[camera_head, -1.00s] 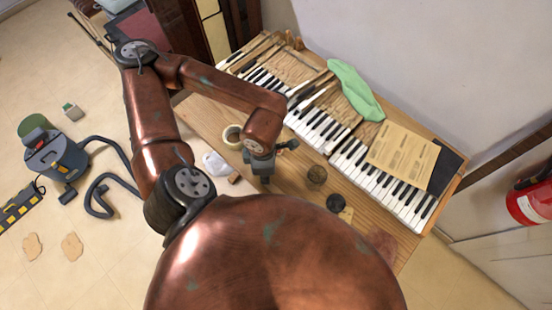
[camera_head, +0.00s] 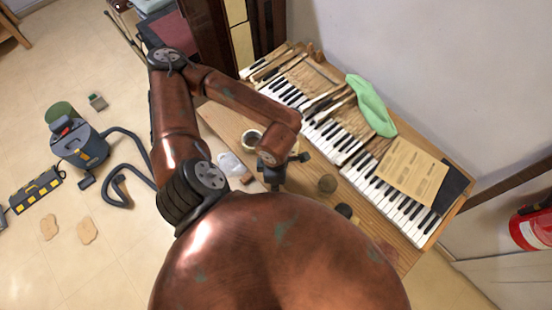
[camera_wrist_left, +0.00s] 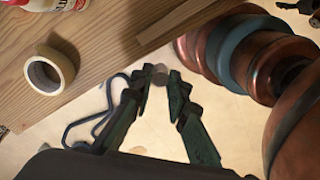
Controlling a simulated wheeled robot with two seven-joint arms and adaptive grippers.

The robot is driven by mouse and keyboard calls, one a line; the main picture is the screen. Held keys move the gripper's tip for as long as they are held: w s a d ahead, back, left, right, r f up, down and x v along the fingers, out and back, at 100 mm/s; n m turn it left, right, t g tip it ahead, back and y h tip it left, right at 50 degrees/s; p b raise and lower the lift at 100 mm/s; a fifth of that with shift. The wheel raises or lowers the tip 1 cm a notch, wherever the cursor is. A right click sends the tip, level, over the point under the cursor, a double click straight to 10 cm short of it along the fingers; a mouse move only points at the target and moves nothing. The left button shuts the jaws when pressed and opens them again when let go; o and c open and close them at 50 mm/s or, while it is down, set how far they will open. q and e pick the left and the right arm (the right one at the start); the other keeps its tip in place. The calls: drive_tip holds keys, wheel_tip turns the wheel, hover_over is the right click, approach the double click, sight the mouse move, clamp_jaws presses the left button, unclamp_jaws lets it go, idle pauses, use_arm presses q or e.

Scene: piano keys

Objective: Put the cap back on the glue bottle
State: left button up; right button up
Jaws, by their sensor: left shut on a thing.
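My left gripper (camera_head: 272,180) is low over the near side of the wooden bench in the head view. In the left wrist view its dark fingers (camera_wrist_left: 160,82) are closed on a small round grey-brown thing (camera_wrist_left: 160,74), which looks like the cap. The cap is too small to make out in the head view. A white bottle with a red label (camera_wrist_left: 45,4), probably the glue bottle, is cut off at the top left of the wrist view. I cannot pick it out in the head view. My right gripper is not in view.
A vacuum cleaner (camera_head: 80,145) stands on the floor at left.

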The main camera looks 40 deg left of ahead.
use_arm(q)
drive_tip(key=shift+w+m, duration=0.5)
drive_tip(key=w+d+r+m, duration=0.1)
drive_tip(key=w+r+m, duration=0.2)
drive_tip(key=w+m, duration=0.5)
drive_tip(key=w+d+r+m, duration=0.2)
drive_tip(key=w+m, duration=0.6)
drive_tip(key=m, duration=0.9)
drive_tip(key=shift+w+r, duration=0.3)
drive_tip(key=shift+r, duration=0.4)
